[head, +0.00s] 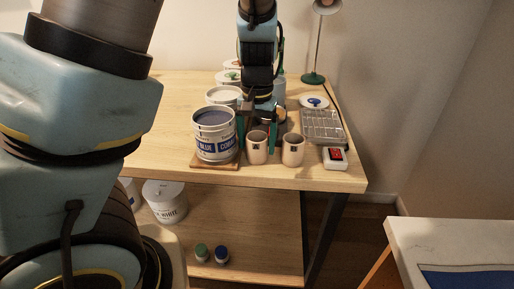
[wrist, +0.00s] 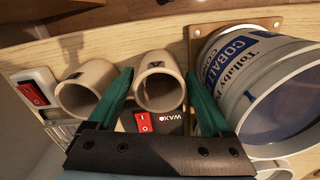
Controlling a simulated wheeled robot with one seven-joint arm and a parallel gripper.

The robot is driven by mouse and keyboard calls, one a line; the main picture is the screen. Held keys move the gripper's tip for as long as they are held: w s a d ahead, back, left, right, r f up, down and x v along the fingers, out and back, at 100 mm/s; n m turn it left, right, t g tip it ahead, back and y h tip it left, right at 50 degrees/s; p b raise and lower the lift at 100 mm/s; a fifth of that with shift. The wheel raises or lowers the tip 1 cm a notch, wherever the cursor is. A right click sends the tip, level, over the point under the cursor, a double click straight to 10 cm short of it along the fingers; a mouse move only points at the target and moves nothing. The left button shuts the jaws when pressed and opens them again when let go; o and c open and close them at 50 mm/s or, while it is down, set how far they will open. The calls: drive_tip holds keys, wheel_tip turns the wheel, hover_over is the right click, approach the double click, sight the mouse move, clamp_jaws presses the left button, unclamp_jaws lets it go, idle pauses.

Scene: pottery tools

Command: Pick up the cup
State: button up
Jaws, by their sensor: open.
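Two beige cups stand side by side near the table's front edge. The left cup (head: 257,149) in the head view bears a small dark mark; the right cup (head: 293,150) stands just beside it. My gripper (head: 257,137) is open and points down at the left cup, with one green finger to each side of it. In the wrist view the same cup (wrist: 158,92) appears between the fingertips of my gripper (wrist: 158,74), with a gap on both sides. The other cup (wrist: 84,92) is outside the left finger there. Whether the fingers reach below its rim is unclear.
A cobalt blue tub (head: 214,136) on a wooden board stands close to the left finger. A device marked WAX (wrist: 172,118) is partly hidden by my gripper. The table's front left is clear.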

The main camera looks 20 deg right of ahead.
drive_tip(key=shift+f, duration=0.35)
drive_tip(key=c, duration=1.2)
drive_tip(key=shift+r, duration=0.1)
